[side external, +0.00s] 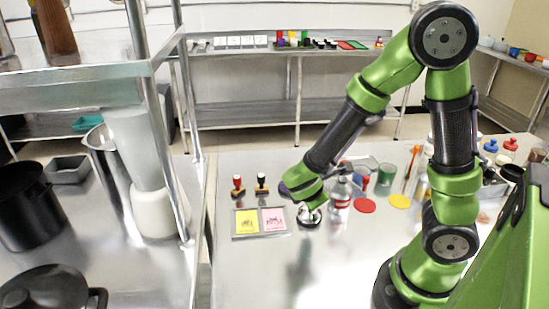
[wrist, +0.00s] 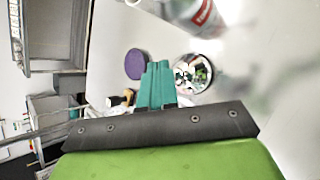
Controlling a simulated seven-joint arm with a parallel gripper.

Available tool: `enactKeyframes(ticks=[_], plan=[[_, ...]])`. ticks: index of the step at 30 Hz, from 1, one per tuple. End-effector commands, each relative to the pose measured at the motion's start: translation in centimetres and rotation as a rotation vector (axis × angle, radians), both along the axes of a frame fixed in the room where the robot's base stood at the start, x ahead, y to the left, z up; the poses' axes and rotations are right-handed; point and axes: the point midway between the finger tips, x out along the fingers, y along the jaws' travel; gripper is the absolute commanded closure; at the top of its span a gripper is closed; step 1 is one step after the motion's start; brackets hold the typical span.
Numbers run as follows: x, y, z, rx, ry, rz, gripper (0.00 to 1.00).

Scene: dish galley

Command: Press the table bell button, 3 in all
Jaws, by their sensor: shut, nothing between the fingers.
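The table bell (side external: 309,217) is a shiny chrome dome on the steel table, under the end of my arm in the side view. In the wrist view the bell (wrist: 193,73) shows just right of my fingertips. My gripper (wrist: 158,70) has teal fingers closed together with nothing between them. In the side view my gripper (side external: 311,204) points down close above the bell. I cannot tell whether the fingertips touch the button.
A tray with yellow and pink cards (side external: 259,236) lies left of the bell, with two stamps (side external: 238,186) behind it. A can (side external: 341,192) stands close right. A purple disc (wrist: 136,64) lies near my fingers. The front table is clear.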

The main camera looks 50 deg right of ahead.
Motion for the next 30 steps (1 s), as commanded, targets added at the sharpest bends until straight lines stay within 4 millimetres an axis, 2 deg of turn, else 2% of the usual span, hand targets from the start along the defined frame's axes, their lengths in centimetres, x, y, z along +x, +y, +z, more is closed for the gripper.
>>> enactKeyframes(ticks=[6, 30], plan=[[0.0, 0.0, -0.7, 0.0, 0.003, 0.002, 1.0], [0.0, 0.0, -1.3, -0.001, 0.001, 0.0, 1.0]])
